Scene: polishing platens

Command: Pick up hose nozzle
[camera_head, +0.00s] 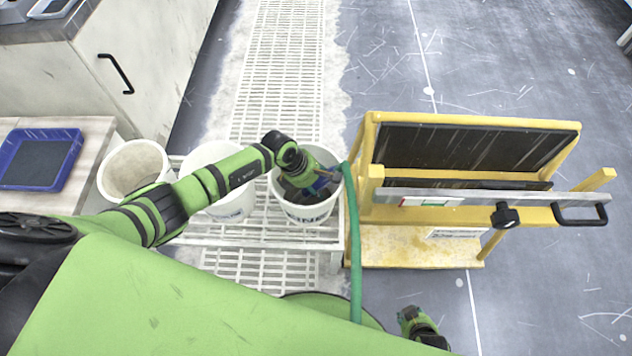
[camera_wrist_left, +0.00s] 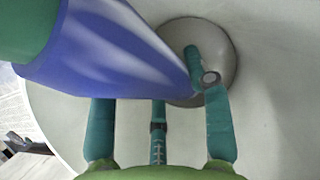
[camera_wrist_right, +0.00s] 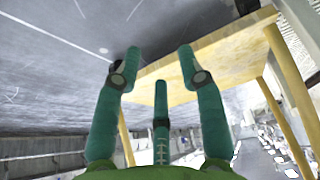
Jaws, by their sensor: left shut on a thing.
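The hose nozzle has a blue body (camera_head: 322,184) and sits inside the right-hand white bucket (camera_head: 309,214). In the left wrist view the blue nozzle (camera_wrist_left: 105,45) lies large and slanted across the fingers, hiding the left finger's tip. A green hose (camera_head: 353,235) runs over the bucket's right rim and down. My left gripper (camera_head: 305,182) reaches down into this bucket and is shut on the nozzle; the contact itself is partly hidden. My right gripper (camera_head: 421,328) is low at the bottom right, empty; its fingers are apart in the right wrist view (camera_wrist_right: 160,65).
A yellow stand (camera_head: 410,245) with dark panels is close on the right. A blue tray (camera_head: 72,160) lies on the left bench.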

